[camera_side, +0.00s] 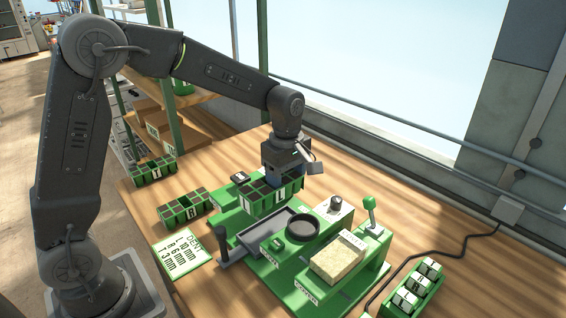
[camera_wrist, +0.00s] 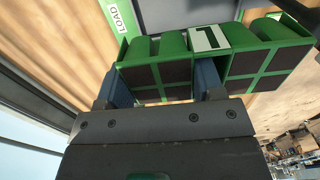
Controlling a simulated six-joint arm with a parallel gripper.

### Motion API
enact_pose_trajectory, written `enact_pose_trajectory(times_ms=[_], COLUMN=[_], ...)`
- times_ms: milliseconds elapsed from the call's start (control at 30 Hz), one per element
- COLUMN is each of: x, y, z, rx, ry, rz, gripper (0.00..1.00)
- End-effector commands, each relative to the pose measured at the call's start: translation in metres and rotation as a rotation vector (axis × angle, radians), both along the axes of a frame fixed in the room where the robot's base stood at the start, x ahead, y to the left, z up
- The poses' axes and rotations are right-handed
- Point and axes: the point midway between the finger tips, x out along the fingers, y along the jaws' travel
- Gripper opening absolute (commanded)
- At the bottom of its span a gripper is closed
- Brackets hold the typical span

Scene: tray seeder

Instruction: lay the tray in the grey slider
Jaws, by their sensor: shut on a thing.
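My gripper (camera_side: 282,176) is shut on a green seed tray (camera_side: 262,210) with dark cells and a white L label. The tray looks about level and is held over the back end of the green seeder, behind the grey slider (camera_side: 243,243). In the wrist view, the two blue-grey fingers of my gripper (camera_wrist: 165,84) straddle part of the tray (camera_wrist: 262,32), whose L label faces away from my gripper. The grey slider (camera_wrist: 185,10) shows at the top edge there, beyond the tray. The tray hides part of the slider in both views.
The seeder (camera_side: 285,285) has a black round bowl (camera_side: 302,228), a tan block (camera_side: 338,258) and levers. Two other trays (camera_side: 185,207) (camera_side: 152,172) stand at left near a DENT card (camera_side: 182,252). A green rack (camera_side: 415,290) of labelled pieces and a black cable lie at right.

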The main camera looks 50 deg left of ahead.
Motion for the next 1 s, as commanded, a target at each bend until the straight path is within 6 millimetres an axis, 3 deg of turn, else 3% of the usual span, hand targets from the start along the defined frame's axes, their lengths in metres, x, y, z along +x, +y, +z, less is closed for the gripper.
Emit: enact_pose_trajectory(times_ms=[1000], x=[0.0], y=[0.0], z=[-0.07], rx=[0.0], ry=[0.0], rz=[0.0], gripper=[0.34])
